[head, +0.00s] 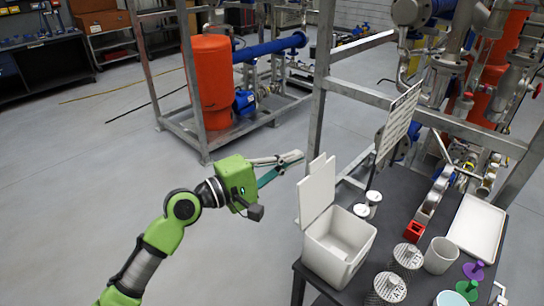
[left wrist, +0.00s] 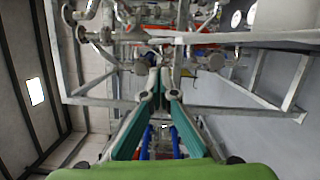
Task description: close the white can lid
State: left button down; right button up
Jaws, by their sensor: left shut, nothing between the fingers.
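The white can (head: 338,254) is a square bin on the left end of the dark table. Its flat white lid (head: 317,192) stands up, hinged at the can's left side, and the top of the can is open. My left gripper (head: 297,157) is shut and empty, held in the air behind and left of the raised lid, with its fingers pointing right. I see no contact with the lid. In the left wrist view my fingertips (left wrist: 164,82) meet, and I cannot make out the lid there. My right gripper is not in view.
The dark table (head: 400,187) also holds small white-topped jars (head: 374,198), a red box (head: 413,231), wire-like containers (head: 407,256), a white cup (head: 440,255) and a white tray (head: 477,227). A steel skid frame (head: 320,85) stands behind. Floor at left is clear.

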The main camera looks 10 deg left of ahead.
pick_arm(q)
jog(key=shift+s+d+r+p, duration=0.25)
jog(key=shift+s+d+p, duration=0.2)
jog(key=shift+s+d, duration=0.55)
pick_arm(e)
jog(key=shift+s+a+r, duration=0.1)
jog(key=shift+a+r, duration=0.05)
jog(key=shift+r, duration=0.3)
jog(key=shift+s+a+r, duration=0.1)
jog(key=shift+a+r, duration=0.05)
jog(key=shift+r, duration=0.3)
pick_arm(q)
jog(key=shift+w, duration=0.1)
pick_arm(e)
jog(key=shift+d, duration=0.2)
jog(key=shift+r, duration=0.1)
